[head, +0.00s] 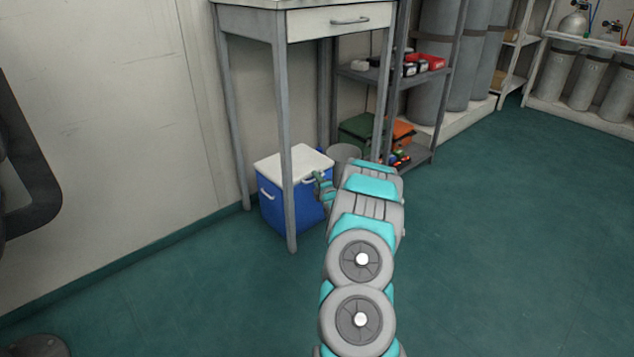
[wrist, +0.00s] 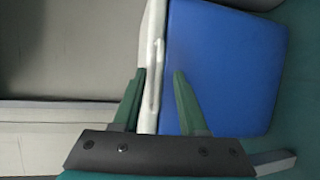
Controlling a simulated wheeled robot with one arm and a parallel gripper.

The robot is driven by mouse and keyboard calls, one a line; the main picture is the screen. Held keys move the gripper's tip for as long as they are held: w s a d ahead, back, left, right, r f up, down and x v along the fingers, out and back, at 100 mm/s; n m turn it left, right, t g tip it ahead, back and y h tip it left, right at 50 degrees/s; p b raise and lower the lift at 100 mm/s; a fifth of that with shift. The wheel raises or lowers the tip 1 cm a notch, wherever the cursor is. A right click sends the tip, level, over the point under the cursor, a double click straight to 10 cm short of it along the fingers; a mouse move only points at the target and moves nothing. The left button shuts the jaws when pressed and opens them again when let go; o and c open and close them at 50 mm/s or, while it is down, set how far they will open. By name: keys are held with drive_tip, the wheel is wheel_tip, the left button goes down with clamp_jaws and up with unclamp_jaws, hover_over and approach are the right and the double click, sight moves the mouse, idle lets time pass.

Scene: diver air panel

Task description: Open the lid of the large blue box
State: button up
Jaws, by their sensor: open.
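The large blue box (head: 279,208) stands on the floor at the left of the head view, under a tall table. Its white lid (head: 290,163) looks closed. In the wrist view the box turns sideways, with the blue body (wrist: 225,60) at right and the white lid edge (wrist: 153,35) running up the middle, a handle on it. My gripper (head: 322,187) is at the box's right side, near the lid edge. In the wrist view its green fingers (wrist: 160,75) are apart, appearing either side of the lid edge and handle. I cannot tell whether they touch it.
A front leg (head: 288,150) of the table (head: 262,18) stands before the box. A grey bin (head: 344,157) is right behind my gripper. A metal shelf (head: 380,78) with green and orange bags stands further right. The green floor (head: 510,230) to the right is clear.

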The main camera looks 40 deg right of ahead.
clamp_jaws()
idle(0.3)
idle(1.1)
